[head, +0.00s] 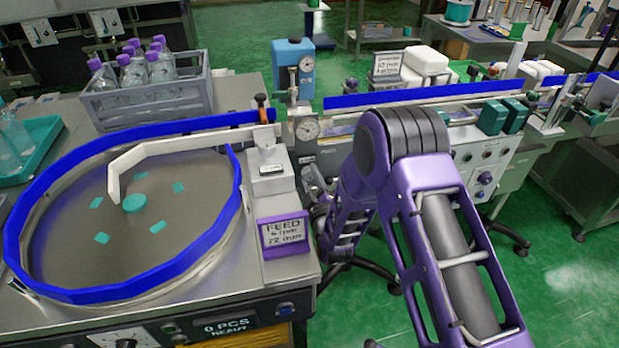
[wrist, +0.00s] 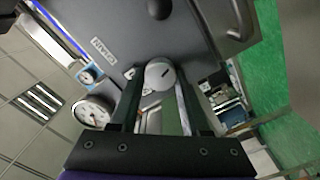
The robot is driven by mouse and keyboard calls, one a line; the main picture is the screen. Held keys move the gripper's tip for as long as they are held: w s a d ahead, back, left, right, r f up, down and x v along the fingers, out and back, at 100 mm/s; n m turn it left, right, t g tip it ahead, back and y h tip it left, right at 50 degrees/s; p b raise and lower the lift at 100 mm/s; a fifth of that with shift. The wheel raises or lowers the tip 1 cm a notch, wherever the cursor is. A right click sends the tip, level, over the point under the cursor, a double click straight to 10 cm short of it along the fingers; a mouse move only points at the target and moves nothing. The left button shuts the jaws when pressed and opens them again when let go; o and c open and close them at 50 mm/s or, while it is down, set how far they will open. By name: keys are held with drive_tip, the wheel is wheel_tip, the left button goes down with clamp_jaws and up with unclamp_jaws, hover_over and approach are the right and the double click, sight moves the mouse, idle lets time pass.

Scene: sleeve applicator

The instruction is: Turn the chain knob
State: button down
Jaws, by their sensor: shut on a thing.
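The chain knob (wrist: 160,73) is a round, light grey knob with a dark mark on its face. It sits on a grey panel in the wrist view, near a small plate (wrist: 104,45) whose turned lettering seems to read CHAIN. My gripper (wrist: 161,86) has its two dark fingers on either side of the knob, shut on it. In the head view my purple arm reaches down to the grey machine (head: 312,150), and my gripper and the knob cannot be made out there.
A white-faced dial (wrist: 92,112) is beside my fingers in the wrist view. In the head view, a blue-rimmed round feed table (head: 235,205) and a crate of bottles (head: 140,108) stand left. A conveyor with blue rails (head: 400,97) runs right. Green floor lies below.

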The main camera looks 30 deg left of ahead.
drive_tip(key=n, duration=0.3)
drive_tip(key=shift+f+n, duration=0.1)
drive_tip(key=shift+n, duration=1.7)
drive_tip(key=shift+d+f, duration=0.1)
drive_tip(key=shift+c, duration=1.9)
unclamp_jaws()
drive_tip(key=shift+s, duration=0.1)
drive_tip(key=v, duration=1.7)
drive_tip(key=shift+p, duration=0.35)
drive_tip(key=shift+s+d, duration=0.1)
